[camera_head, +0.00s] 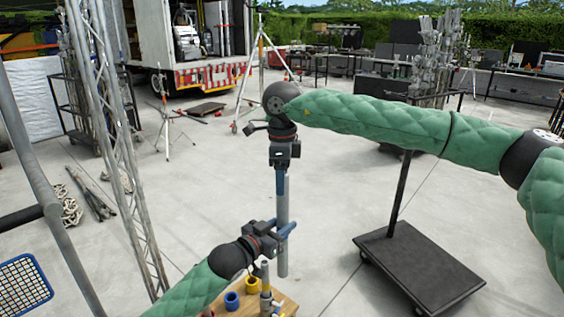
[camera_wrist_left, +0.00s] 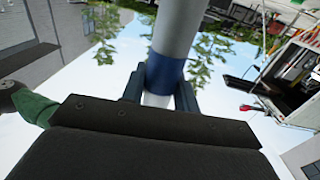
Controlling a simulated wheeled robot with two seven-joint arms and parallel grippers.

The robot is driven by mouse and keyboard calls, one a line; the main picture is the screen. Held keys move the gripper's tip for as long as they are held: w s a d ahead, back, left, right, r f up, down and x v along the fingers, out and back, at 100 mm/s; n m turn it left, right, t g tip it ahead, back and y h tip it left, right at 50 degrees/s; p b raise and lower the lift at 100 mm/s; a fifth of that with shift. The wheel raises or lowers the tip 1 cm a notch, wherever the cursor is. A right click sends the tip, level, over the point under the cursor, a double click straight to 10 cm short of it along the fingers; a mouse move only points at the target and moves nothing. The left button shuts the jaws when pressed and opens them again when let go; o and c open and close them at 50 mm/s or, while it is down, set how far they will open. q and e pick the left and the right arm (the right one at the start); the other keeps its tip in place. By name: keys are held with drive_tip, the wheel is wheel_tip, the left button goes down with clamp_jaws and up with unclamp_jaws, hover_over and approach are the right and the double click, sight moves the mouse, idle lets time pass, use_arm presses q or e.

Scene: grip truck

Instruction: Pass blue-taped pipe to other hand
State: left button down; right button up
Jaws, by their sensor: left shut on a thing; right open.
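The grey pipe (camera_head: 283,210) stands upright in the head view; its blue tape band (camera_wrist_left: 166,70) shows in the left wrist view between the finger pads. My left gripper (camera_head: 287,229) is shut on the pipe below its middle. My right gripper (camera_head: 280,182) is above, pointing down, with its open fingers at the pipe's upper end. I cannot tell whether the right fingers touch the pipe or straddle it. The pipe's top is partly hidden by the right gripper.
A wooden surface with a blue tape roll (camera_head: 232,300) and a yellow tape roll (camera_head: 252,285) is below the left gripper. A black cart (camera_head: 420,268) stands to the right. A metal truss (camera_head: 115,150) rises at left. The concrete floor between is open; a truck (camera_head: 205,75) is behind.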

sight(282, 203)
drive_tip(key=shift+f, duration=2.25)
drive_tip(key=shift+c, duration=0.5)
use_arm(q)
drive_tip(key=shift+r, duration=0.1)
use_arm(e)
drive_tip(key=c, duration=1.1)
use_arm(q)
drive_tip(key=c, duration=1)
unclamp_jaws()
use_arm(e)
clamp_jaws()
use_arm(q)
drive_tip(key=shift+o, duration=0.2)
